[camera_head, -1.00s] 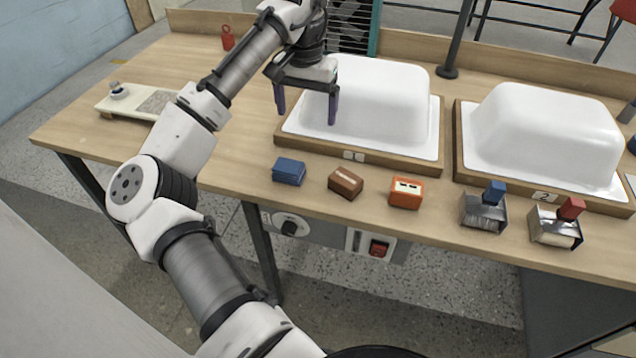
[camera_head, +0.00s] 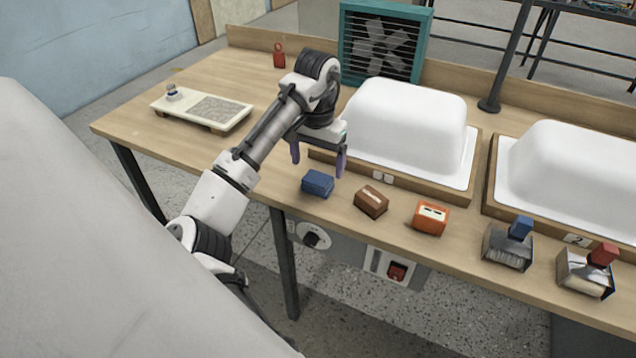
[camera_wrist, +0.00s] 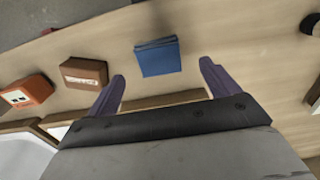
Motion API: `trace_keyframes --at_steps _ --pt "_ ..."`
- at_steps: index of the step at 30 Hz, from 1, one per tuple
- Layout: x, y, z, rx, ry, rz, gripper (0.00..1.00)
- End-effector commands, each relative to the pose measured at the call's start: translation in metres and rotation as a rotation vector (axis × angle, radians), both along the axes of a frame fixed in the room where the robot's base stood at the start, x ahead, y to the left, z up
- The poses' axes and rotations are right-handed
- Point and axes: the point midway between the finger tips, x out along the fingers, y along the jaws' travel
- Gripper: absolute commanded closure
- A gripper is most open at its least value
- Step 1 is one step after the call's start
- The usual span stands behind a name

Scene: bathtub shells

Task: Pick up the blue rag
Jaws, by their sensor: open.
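The blue rag (camera_head: 318,183) is a small folded block lying on the wooden table near its front edge. In the wrist view the rag (camera_wrist: 158,57) lies ahead of and between my two spread purple fingers, apart from both. My gripper (camera_head: 318,163) is open and empty, above the table just behind the rag. It also shows in the wrist view (camera_wrist: 162,80). Nothing hides the rag.
A brown block (camera_head: 371,201) and an orange block (camera_head: 430,218) stand in a row right of the rag. A white tub shell (camera_head: 405,125) on a wooden base is behind.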

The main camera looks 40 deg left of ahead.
Motion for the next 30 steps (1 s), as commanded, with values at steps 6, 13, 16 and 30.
trace_keyframes --at_steps 6,13,16,30 --pt "0.000 -0.001 -0.019 -0.003 0.000 0.001 0.13" --pt "-0.001 -0.001 -0.048 0.001 0.001 0.001 0.13" --pt "0.000 -0.001 -0.054 0.001 0.000 0.001 0.13" --pt "0.000 -0.002 -0.054 0.000 0.000 0.001 0.48"
